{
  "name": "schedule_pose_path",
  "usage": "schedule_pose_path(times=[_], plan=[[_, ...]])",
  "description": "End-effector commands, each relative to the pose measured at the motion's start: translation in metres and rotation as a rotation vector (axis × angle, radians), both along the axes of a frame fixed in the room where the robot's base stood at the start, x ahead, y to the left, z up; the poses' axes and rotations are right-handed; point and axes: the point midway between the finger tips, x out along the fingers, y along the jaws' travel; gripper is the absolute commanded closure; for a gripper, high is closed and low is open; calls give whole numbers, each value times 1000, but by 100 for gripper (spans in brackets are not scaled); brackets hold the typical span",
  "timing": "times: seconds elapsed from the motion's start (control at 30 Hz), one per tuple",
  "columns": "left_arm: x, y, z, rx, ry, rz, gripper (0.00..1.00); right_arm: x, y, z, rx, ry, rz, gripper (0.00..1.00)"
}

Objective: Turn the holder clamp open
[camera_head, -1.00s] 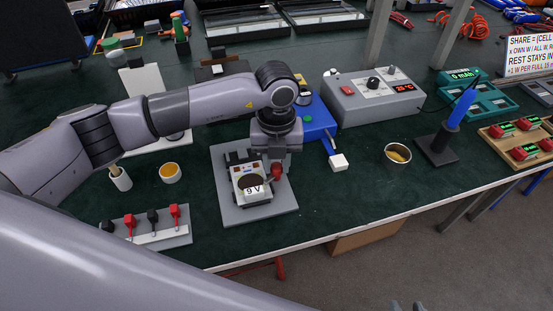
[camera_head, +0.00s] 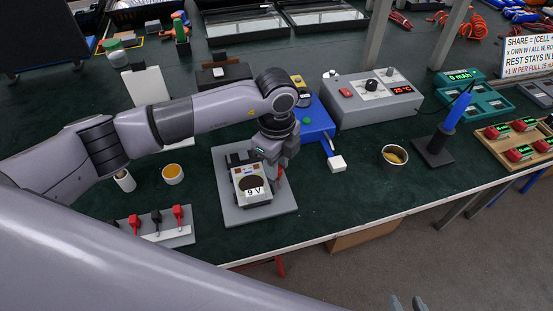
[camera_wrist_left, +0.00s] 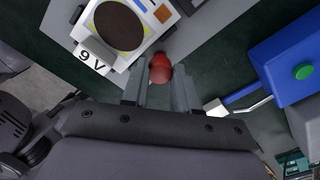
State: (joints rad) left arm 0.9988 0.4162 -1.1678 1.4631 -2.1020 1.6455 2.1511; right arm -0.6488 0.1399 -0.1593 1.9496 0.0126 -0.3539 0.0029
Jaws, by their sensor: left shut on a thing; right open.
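The holder (camera_head: 252,187) is a light block with a dark round face and a "9 V" label, on a grey base plate (camera_head: 228,212). Its clamp has a red knob (camera_wrist_left: 160,68) at the holder's side; a bit of red also shows below my gripper in the head view. My left gripper (camera_wrist_left: 158,90) is shut on the red knob, one finger on each side. In the head view my left gripper (camera_head: 279,162) hides most of the knob and part of the holder. Only the fingertips of my right gripper (camera_head: 408,304) show at the bottom edge, apart and empty.
A blue device (camera_head: 314,130) with a lever and white block stands right of the holder. A grey control box (camera_head: 370,98) is behind it. Bowls (camera_head: 395,156), a blue iron stand (camera_head: 433,150) and a rack with red clips (camera_head: 165,236) stand around. Green tabletop is free between.

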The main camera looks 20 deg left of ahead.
Motion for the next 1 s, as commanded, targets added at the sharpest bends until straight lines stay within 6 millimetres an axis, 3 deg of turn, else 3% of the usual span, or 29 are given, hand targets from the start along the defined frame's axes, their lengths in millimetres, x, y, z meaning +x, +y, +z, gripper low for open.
schedule_pose_path(times=[0.3, 0.87, 0.9, 0.97, 1.0], plan=[[1, 0, 2, 1, -3, 135, 100, 0, 0, 6, 0, 0, 0, 57], [1, 1, 1, 1, -4, 167, 100, 0, 0, 7, 0, 1, 0, 57], [1, 1, 1, 1, -4, 167, 68, 0, 0, 7, 0, 1, 0, 57], [1, 1, 1, 1, -4, 166, 49, 0, 0, 7, 0, 1, 0, 57], [1, 1, 1, 1, -4, 166, 46, 0, 0, 7, 0, 1, 0, 57]])
